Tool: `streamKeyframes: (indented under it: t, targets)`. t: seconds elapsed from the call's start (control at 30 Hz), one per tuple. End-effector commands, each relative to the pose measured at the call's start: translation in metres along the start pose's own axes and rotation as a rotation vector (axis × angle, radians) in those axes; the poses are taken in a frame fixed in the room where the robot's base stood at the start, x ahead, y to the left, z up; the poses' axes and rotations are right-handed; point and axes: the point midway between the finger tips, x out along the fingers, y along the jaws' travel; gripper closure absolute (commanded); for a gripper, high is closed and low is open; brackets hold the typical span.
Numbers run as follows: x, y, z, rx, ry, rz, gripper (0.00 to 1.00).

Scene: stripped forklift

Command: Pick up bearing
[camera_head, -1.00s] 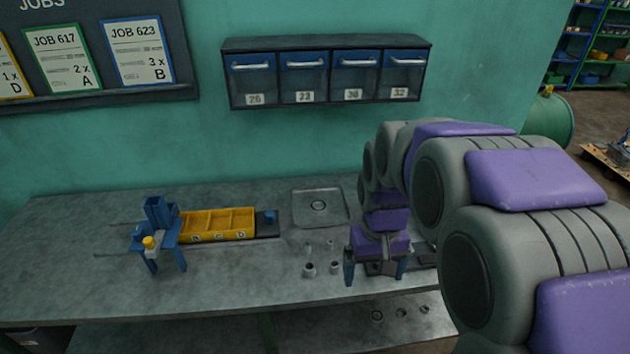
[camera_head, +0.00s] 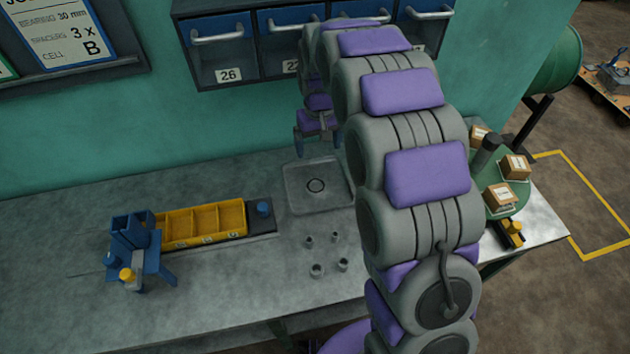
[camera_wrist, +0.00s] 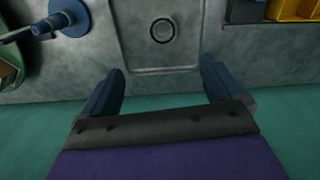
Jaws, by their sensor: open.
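The bearing, a dark ring (camera_head: 316,185), lies flat on the shallow square metal tray (camera_head: 294,200) on the workbench. In the wrist view the bearing (camera_wrist: 162,31) sits in the tray (camera_wrist: 130,45), near the top of the picture. My gripper (camera_head: 318,148) is open and empty, above the back of the tray near the wall. In the wrist view its two blue fingers (camera_wrist: 163,70) are spread apart, with the bearing beyond their tips and roughly centred between them. The bearing is in full view and untouched.
Several small metal cylinders (camera_head: 316,270) stand in front of the tray. A yellow divided bin (camera_head: 205,222) and a blue fixture (camera_head: 140,250) are to the left. Drawers (camera_head: 226,70) hang on the wall behind my arm. A blue round-based device (camera_wrist: 68,18) shows in the wrist view.

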Motion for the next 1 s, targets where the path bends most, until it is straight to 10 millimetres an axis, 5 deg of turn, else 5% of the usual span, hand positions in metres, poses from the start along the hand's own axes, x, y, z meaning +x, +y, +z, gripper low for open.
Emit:
streamKeyframes:
  t: [0.5, 1.0]
  targets:
    - [0.096, -0.003, 0.0, 0.0, -0.008, 0.003, 0.06]
    - [0.147, -0.003, 0.0, 0.0, -0.009, 0.003, 0.06]
